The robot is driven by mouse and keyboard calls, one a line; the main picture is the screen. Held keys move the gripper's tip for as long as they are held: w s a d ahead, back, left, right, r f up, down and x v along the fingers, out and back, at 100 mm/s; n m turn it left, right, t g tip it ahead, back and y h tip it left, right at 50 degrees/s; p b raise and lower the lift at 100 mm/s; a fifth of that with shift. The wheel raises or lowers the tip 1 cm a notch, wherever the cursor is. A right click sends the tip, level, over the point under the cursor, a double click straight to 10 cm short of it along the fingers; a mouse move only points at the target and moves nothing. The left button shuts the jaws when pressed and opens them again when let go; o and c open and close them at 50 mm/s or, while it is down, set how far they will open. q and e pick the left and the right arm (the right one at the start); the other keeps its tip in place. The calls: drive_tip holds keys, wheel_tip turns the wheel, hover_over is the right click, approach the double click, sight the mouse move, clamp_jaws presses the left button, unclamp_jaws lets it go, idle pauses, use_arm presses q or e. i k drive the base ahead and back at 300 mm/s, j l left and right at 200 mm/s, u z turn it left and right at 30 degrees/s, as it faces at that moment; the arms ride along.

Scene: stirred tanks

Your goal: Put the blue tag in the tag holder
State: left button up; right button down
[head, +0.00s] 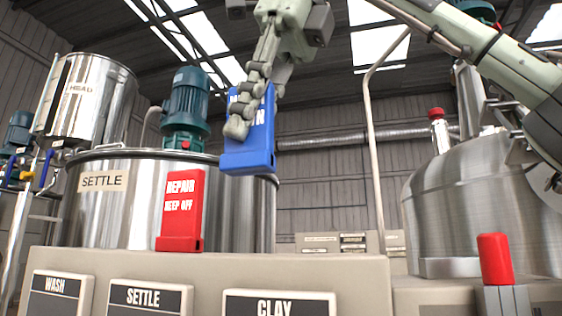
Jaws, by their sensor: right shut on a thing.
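The blue tag (249,160) is a thick block with white lettering, partly covered by my fingers. My right gripper (246,110) comes down from the top and is shut on the blue tag. It holds the tag nearly upright in the air, in front of the right edge of the SETTLE tank. I cannot make out for certain which part is the tag holder. My left gripper is not in view.
The beige console (330,270) crosses the front with WASH, SETTLE and CLAY labels. The steel SETTLE tank (120,205) stands behind it. A red block (495,259) on a grey stand is at the lower right, before another steel tank (470,195). The console top right of the red tag is clear.

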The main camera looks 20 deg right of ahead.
sight(455, 276)
drive_tip(key=i+j+z, duration=0.1)
drive_tip(key=j+z, duration=0.25)
drive_tip(key=i+j+z, duration=0.1)
drive_tip(key=z, duration=0.25)
